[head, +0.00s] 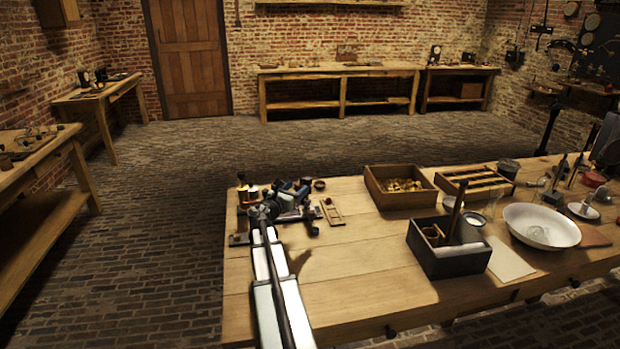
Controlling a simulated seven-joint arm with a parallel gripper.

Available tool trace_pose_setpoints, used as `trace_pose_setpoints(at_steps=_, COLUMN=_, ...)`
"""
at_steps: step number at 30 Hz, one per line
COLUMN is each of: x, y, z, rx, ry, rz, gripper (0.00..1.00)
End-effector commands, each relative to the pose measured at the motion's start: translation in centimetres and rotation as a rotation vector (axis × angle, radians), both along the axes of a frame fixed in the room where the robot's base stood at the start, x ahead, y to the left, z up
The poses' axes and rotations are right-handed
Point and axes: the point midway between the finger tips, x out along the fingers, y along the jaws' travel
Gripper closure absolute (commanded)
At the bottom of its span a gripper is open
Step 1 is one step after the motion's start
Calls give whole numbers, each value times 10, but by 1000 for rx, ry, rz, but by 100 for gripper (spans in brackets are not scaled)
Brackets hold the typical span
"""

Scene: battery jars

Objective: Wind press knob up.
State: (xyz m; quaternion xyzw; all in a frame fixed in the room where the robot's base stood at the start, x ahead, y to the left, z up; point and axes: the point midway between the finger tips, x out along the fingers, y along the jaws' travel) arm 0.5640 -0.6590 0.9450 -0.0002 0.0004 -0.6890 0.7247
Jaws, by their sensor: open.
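My arm reaches from the bottom of the head view to the left end of the wooden workbench (355,262). My gripper (290,198) is at its far end, small and dark, among a cluster of small apparatus. It is open, though its fingers are hard to make out. A small device with copper-coloured and dark parts (248,193) stands just left of my gripper. I cannot tell which part is the press or its knob; my arm and gripper hide some of this cluster. I cannot tell whether my gripper touches anything there.
A small wooden piece (332,212) lies right of the gripper, and a small round cup (319,185) stands behind. Farther right are a wooden tray (405,198), a dark box (450,265) with a tall upright piece, and a white bowl (541,222). The bench's front middle is clear.

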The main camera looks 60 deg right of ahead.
Motion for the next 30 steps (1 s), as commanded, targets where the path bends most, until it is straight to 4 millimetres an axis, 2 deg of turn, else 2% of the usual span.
trace_pose_setpoints(at_steps=3, x=3, y=-25, z=0, rx=0, ry=0, rz=-1, gripper=37)
trace_pose_setpoints(at_steps=15, x=6, y=-88, z=0, rx=-1, ry=-1, rz=1, gripper=37)
trace_pose_setpoints(at_steps=21, x=7, y=-103, z=0, rx=-1, ry=-1, rz=2, gripper=37)
trace_pose_setpoints(at_steps=30, x=6, y=-107, z=0, rx=-1, ry=-1, rz=3, gripper=37)
